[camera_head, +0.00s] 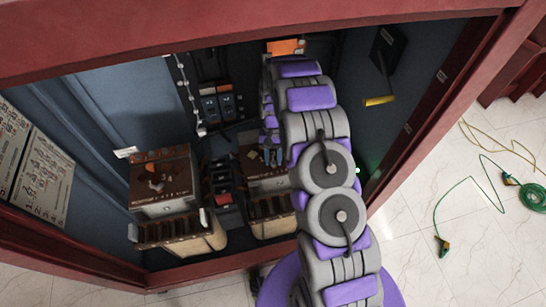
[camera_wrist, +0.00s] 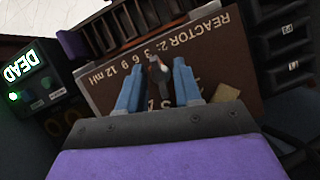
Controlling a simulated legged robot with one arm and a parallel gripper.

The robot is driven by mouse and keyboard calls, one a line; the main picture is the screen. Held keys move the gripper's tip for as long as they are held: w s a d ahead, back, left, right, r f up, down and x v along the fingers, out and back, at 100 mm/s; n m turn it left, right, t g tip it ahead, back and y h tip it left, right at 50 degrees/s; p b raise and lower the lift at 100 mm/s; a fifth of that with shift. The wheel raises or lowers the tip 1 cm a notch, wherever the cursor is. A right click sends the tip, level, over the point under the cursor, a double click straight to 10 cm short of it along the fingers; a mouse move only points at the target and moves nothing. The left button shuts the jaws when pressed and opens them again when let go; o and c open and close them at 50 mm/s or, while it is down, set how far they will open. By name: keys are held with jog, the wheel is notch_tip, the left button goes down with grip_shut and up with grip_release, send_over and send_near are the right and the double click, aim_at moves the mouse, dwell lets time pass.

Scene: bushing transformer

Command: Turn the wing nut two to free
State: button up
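In the wrist view my gripper (camera_wrist: 156,66) has two blue fingers, spread apart over a brown panel (camera_wrist: 112,82) lettered "REACTOR 2: 3 6 9 12 mH". In the head view my gripper (camera_head: 272,156) is small, over the right-hand brown-topped box (camera_head: 254,166), and my arm covers part of that box.
A similar brown-topped box (camera_head: 160,184) stands to the left in the red-framed cabinet. A dark module with a lit "DEAD" display (camera_wrist: 30,75) and green light is beside the panel. A yellow handle (camera_head: 380,101) sticks out at right. Cables (camera_head: 470,182) lie on the floor outside.

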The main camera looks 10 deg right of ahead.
jog(key=p+v, duration=0.1)
jog(key=v, duration=1.6)
jog(key=shift+w+p, duration=0.15)
jog(key=shift+p, duration=0.15)
jog(key=shift+a, duration=0.15)
